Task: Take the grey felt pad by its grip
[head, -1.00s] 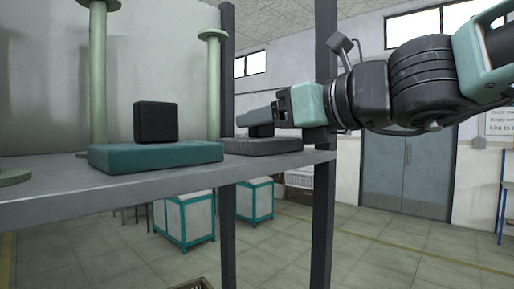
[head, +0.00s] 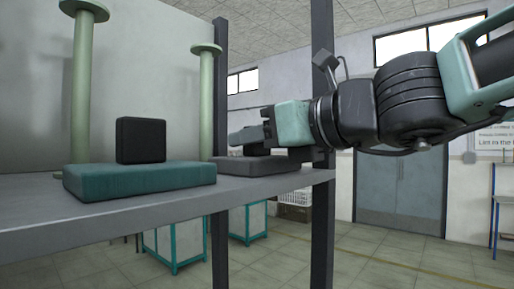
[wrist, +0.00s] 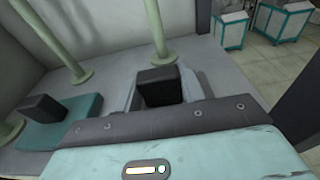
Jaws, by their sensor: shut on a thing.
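The grey felt pad (head: 262,166) lies at the right end of the grey shelf in the head view, and I see no clear gap under it. Its dark block-shaped grip (head: 257,149) stands on top, partly covered by my fingers. The grip shows clearly in the wrist view (wrist: 160,86), with little of the pad visible around it. My gripper (head: 247,137) reaches in from the right, level, and is shut on the grip.
A teal pad (head: 140,180) with a black block grip (head: 141,140) lies to the left on the shelf (head: 100,222). Pale green spools (head: 206,100) stand behind the pads. A dark shelf post (head: 322,220) rises close to my arm.

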